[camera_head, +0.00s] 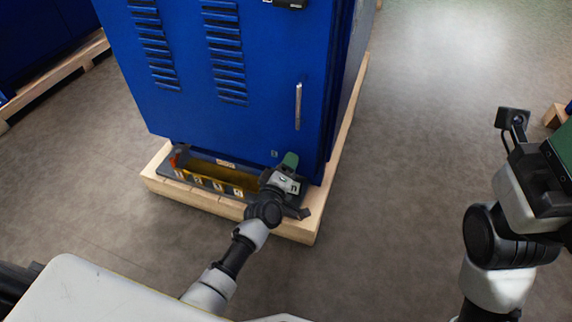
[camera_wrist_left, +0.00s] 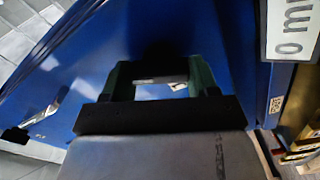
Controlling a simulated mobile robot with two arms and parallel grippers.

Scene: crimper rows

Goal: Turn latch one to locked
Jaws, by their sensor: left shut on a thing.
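A dark strip with a yellow recess (camera_head: 225,174) runs along the foot of the blue cabinet, with several numbered plates along its front. A red part (camera_head: 180,156) stands at its left end. My left gripper (camera_head: 289,163) is at the strip's right end, against the lower cabinet front. In the left wrist view, its green fingers (camera_wrist_left: 160,80) are shut on a small grey bar (camera_wrist_left: 160,79). I cannot tell whether this bar is latch one; the gripper hides that spot in the head view. My right gripper (camera_head: 560,150) is partly cut off at the right edge, its fingers unclear.
The blue cabinet (camera_head: 265,70) with its upright handle (camera_head: 298,106) stands on a wooden pallet (camera_head: 297,229). A second pallet (camera_head: 60,72) is at the upper left. The grey floor (camera_head: 410,120) to the right of the cabinet is clear.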

